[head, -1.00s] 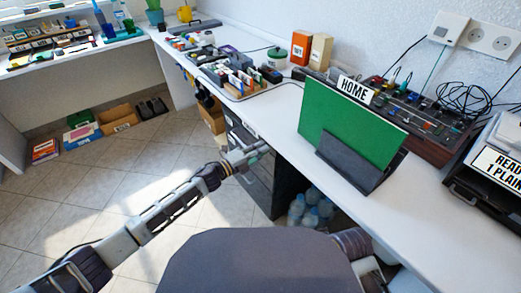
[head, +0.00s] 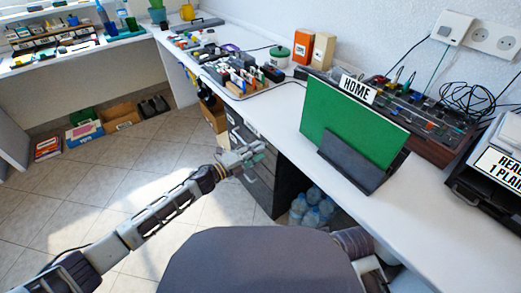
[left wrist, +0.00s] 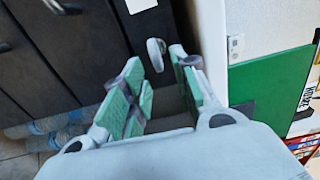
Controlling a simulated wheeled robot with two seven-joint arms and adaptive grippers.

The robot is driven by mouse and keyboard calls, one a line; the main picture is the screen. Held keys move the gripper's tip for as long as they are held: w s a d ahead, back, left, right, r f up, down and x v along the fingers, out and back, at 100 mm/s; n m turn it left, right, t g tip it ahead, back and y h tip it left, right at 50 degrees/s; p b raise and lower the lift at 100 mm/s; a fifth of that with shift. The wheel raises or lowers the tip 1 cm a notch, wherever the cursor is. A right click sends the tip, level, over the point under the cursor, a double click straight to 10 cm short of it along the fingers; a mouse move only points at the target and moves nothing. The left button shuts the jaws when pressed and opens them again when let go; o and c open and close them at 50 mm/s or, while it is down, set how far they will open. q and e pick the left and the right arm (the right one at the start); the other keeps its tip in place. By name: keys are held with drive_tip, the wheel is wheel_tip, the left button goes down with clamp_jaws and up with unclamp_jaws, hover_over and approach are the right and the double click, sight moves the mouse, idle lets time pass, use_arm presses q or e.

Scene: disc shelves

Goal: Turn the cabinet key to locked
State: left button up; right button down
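The cabinet (head: 264,190) is a dark drawer unit under the white desk. In the left wrist view its dark front (left wrist: 85,40) fills the upper left. A small pale, rounded key head (left wrist: 155,54) stands out near the front's right edge. My left gripper (head: 260,153) is in front of the cabinet. In the left wrist view its green-padded fingers (left wrist: 157,62) are open, with the key head between the tips. I see no clear contact, and the key's slot is hidden. My right gripper is not in view; only part of that arm shows.
The white desk (head: 430,230) edge runs close beside my left gripper. A green board (head: 350,120) stands on it. Water bottles (head: 312,207) are under the desk, right of the cabinet. The tiled floor (head: 130,165) left of the cabinet is mostly clear.

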use_arm(q)
drive_tip(key=v, duration=0.9)
idle(0.8)
